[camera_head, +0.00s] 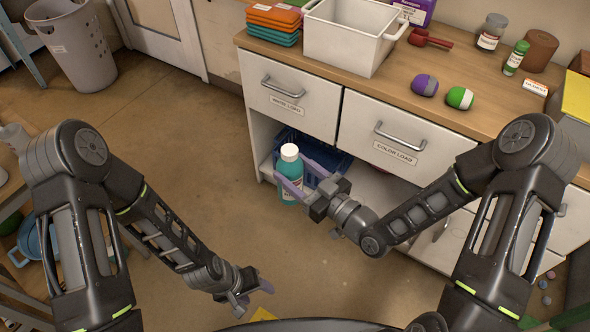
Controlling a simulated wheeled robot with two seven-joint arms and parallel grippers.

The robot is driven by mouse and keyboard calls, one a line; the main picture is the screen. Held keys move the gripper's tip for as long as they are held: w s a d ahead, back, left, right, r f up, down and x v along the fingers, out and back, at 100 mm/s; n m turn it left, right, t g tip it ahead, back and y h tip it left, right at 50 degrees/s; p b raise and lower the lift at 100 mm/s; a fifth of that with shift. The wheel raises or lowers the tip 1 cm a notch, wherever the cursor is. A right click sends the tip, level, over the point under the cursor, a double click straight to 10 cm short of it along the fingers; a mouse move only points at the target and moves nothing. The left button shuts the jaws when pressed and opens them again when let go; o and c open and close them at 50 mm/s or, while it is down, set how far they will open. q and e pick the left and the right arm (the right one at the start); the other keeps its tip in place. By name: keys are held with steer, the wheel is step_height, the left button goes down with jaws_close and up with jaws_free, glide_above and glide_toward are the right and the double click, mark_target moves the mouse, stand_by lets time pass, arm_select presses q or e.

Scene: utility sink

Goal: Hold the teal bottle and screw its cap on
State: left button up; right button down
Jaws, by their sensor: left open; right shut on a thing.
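The teal bottle (291,163) is upright in front of the cabinet's open lower shelf, with a label low on its side. A white cap (289,152) sits on its top; I cannot tell how tightly it is screwed on. My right gripper (292,174) is shut on the bottle's body, with its pale purple fingers on either side, and hides part of it. My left gripper (254,297) is open and empty, low in the view, below and to the left of the bottle and well apart from it.
The wooden counter (385,88) holds a white tub (345,45), folded cloths (273,22), two round balls and small containers. A blue basket (325,160) is on the shelf behind the bottle. A grey laundry basket (80,55) stands at the back left. The floor between is clear.

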steer(key=shift+r, duration=0.1)
arm_select(q)
steer(key=shift+s+d+m, duration=0.15)
steer(key=shift+s+m, duration=0.25)
steer(key=shift+s, duration=0.45)
